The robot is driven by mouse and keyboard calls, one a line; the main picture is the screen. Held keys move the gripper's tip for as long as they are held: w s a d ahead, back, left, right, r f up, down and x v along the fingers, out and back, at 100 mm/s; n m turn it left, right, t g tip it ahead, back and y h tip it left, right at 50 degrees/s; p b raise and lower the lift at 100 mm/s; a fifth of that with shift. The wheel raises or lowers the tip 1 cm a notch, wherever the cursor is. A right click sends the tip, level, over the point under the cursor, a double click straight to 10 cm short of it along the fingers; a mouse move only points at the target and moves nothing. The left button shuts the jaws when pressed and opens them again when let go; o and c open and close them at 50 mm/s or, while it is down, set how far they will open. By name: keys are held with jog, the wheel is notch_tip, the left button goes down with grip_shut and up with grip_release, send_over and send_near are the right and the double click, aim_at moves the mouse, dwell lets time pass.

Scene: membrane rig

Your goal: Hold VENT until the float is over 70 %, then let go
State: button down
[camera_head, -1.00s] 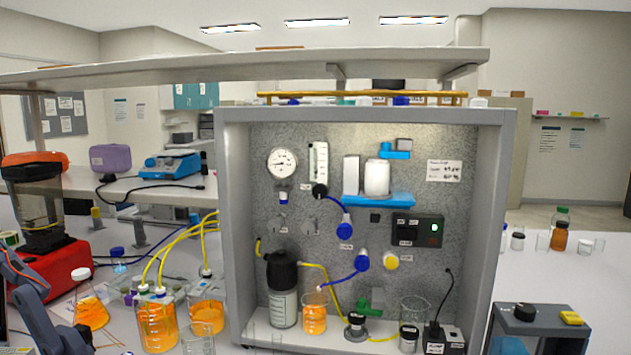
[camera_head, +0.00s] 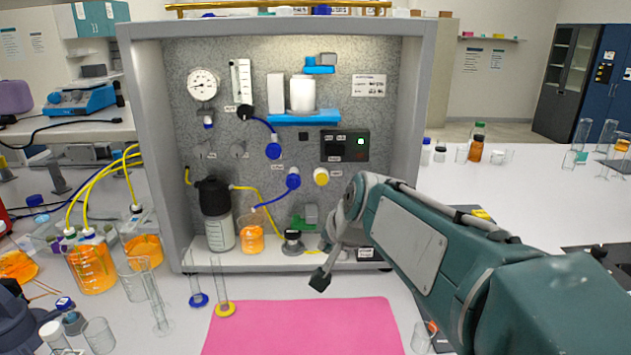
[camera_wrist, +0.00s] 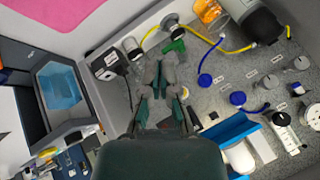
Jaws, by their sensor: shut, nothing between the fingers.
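The rig's back panel carries a clear vertical float tube (camera_head: 241,82) at upper left; its float is too small to read. Below are two blue-capped fittings, an upper one (camera_head: 273,150) and a lower one (camera_head: 293,181), and a yellow round knob (camera_head: 321,176). The labels are too small to read, so I cannot tell which part is VENT. My gripper (camera_head: 320,281) is shut and empty, low in front of the rig and apart from the knob. In the wrist view my gripper (camera_wrist: 161,64) points towards the panel, with a green fitting (camera_wrist: 174,46) beyond its tips.
A dark box with a green light (camera_head: 344,146) is on the panel. A black-capped bottle (camera_head: 216,215) and an orange beaker (camera_head: 250,233) stand on the rig floor. A pink mat (camera_head: 300,328) lies in front.

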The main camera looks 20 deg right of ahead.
aim_at(321, 184)
jog(key=w+d+f+m+t, duration=0.1)
jog(key=w+d+m, duration=0.1)
jog(key=w, duration=0.7)
jog(key=w+d+f+m+t, duration=0.1)
jog(key=w+d+m, duration=0.2)
jog(key=w, duration=0.6)
jog(key=shift+w+m, duration=0.2)
jog(key=shift+m, duration=0.7)
jog(key=shift+d, duration=0.1)
jog(key=w+d, duration=0.2)
jog(key=w, duration=0.6)
jog(key=shift+w, duration=0.3)
jog(key=shift+w+r, duration=0.1)
jog(key=shift+w, duration=0.2)
jog(key=shift+w+d, duration=0.15)
jog(key=shift+w, duration=0.4)
dwell(1.5)
